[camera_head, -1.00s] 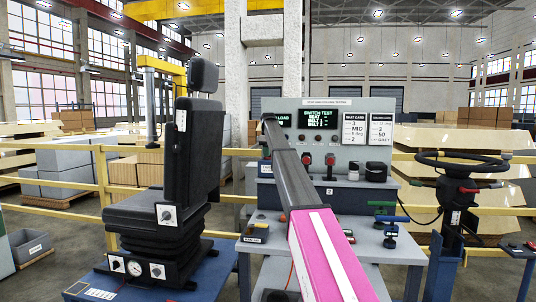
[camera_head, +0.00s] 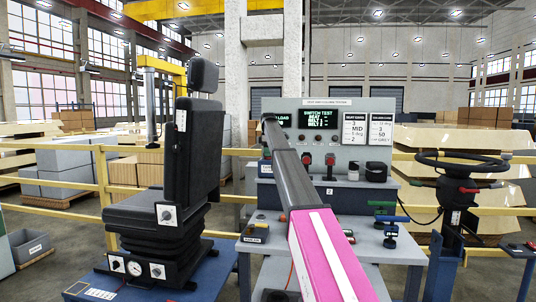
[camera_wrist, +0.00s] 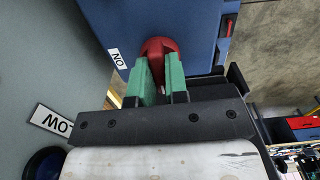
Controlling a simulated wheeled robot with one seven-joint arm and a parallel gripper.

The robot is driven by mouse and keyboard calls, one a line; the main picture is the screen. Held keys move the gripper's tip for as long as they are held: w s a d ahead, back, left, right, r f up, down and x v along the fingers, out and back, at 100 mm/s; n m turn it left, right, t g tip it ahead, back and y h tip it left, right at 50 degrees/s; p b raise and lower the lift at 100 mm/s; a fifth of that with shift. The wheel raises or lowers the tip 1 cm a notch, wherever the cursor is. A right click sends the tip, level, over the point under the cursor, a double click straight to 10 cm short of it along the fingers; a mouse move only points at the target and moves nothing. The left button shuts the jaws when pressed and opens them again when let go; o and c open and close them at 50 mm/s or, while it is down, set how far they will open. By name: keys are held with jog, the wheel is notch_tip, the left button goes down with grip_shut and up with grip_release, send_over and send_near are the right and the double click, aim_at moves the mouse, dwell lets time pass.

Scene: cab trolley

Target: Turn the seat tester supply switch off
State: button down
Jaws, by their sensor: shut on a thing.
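In the wrist view, a red switch handle (camera_wrist: 157,46) projects from a blue box (camera_wrist: 185,22). A small white label (camera_wrist: 118,58) beside it appears to read ON upside down. My gripper (camera_wrist: 160,75) has its green fingers on either side of the handle and is shut on it. The fingers cover part of the handle. In the head view, my arm reaches to the seat tester panel (camera_head: 352,151), whose screen (camera_head: 318,120) reads SWITCH TEST. My gripper and the switch are hidden there behind the arm.
A black seat (camera_head: 190,150) stands left of the arm on a blue base. A bench (camera_head: 365,250) with small fixtures lies below the panel. A steering wheel (camera_head: 474,163) stands at the right. Yellow railings run behind. The wrist view shows another white label (camera_wrist: 52,120) on grey.

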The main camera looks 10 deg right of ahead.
jog(key=c, duration=1.1)
grip_release()
jog(key=shift+c, duration=0.2)
notch_tip(320, 180, up, 10)
jog(key=shift+f, duration=0.25)
jog(key=shift+r, duration=0.65)
